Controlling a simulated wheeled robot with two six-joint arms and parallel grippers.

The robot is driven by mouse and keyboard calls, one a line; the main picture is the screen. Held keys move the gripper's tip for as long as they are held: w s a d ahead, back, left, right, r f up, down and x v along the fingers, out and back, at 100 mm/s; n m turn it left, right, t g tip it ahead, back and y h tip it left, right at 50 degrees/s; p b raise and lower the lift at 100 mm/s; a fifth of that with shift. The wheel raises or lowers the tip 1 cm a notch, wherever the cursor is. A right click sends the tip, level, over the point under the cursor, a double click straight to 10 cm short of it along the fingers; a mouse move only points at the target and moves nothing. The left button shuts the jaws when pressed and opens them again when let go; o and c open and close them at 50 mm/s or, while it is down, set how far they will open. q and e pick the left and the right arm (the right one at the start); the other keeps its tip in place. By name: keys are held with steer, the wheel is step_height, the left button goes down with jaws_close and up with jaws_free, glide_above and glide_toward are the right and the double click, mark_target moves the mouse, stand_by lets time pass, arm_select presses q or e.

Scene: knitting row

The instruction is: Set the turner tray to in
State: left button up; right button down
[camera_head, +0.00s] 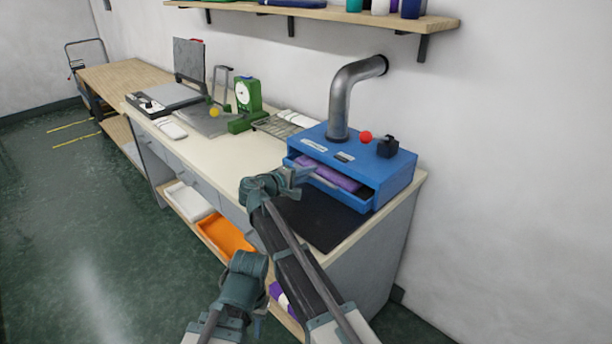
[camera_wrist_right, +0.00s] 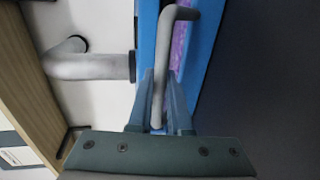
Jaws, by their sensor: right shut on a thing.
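The blue turner (camera_head: 358,162) stands at the right end of the bench, with a bent metal duct on top. Its tray (camera_head: 358,199) sticks out of the open front, and a purple cloth (camera_head: 328,175) lies in it. My right gripper (camera_head: 303,175) is at the front of the tray. In the right wrist view the gripper (camera_wrist_right: 158,115) is shut on the grey tray handle (camera_wrist_right: 165,55), with purple showing behind it. My left gripper (camera_head: 243,275) is low in front of the bench; its fingers cannot be made out.
A black mat (camera_head: 318,220) lies before the turner. A green dial device (camera_head: 245,100), a wire rack (camera_head: 275,124) and a flat press (camera_head: 165,97) stand further left. An orange bin (camera_head: 226,238) is on the lower shelf. The bench's front middle is clear.

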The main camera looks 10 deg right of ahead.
steer(key=shift+r+x, duration=0.15)
steer(key=shift+x, duration=0.55)
steer(key=shift+r+x, duration=0.15)
steer(key=shift+x, duration=0.55)
steer(key=shift+w, duration=0.1)
steer(key=c, duration=0.9)
jaws_free()
steer(key=shift+d, duration=0.15)
steer(key=shift+o, duration=0.3)
